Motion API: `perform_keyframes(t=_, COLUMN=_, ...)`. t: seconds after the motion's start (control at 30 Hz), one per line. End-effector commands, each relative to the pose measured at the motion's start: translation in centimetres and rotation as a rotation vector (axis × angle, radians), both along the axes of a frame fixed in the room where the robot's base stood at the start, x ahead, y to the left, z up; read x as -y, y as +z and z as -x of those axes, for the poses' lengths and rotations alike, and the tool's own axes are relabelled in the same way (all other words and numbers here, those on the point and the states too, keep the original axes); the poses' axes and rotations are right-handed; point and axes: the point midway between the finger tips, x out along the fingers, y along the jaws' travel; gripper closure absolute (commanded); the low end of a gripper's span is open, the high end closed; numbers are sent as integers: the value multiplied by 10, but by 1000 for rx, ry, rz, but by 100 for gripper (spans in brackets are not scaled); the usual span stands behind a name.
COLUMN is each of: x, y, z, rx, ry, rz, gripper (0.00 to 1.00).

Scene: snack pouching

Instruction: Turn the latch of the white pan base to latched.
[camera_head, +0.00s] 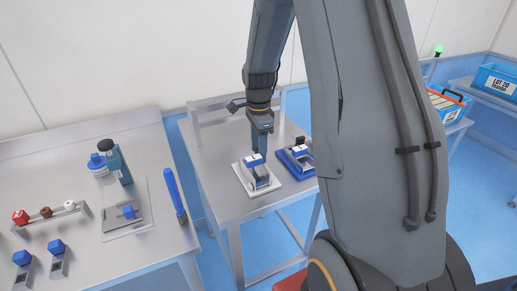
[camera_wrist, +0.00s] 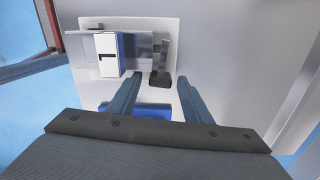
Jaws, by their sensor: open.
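The white pan base (camera_head: 262,190) lies on a grey metal table, with a blue and white block and grey parts on it. In the wrist view its white plate (camera_wrist: 172,27) shows at the top, bearing a white-faced block (camera_wrist: 108,57) with a black mark. A dark lever-like part (camera_wrist: 160,78), possibly the latch, stands right of the block. Its latch position cannot be told. My gripper (camera_wrist: 158,80) is open, its two fingers on either side of the dark part's near end. In the head view my gripper (camera_head: 259,148) points down just over the base. Contact cannot be made out.
A similar blue base (camera_head: 310,172) stands close on the right. A blue bar (camera_wrist: 140,110) shows between my fingers in the wrist view. A raised rail (camera_head: 212,112) runs along the table's back. The table's front left (camera_head: 222,205) is clear. Another table (camera_head: 80,170) with tools stands left.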

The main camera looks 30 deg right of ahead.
Motion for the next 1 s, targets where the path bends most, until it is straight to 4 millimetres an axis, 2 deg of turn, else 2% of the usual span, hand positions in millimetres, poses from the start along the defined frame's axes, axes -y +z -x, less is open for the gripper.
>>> perform_keyframes(t=0.33, x=0, y=-4, z=0, rx=0, ry=1, rz=0, gripper=55)
perform_keyframes(t=0.5, x=0, y=-4, z=0, rx=0, ry=1, rz=0, gripper=83)
perform_keyframes(t=0.6, x=0, y=-4, z=0, rx=0, ry=1, rz=0, gripper=96)
perform_keyframes(t=1.0, x=0, y=-4, z=-1, rx=0, ry=135, rz=0, gripper=96)
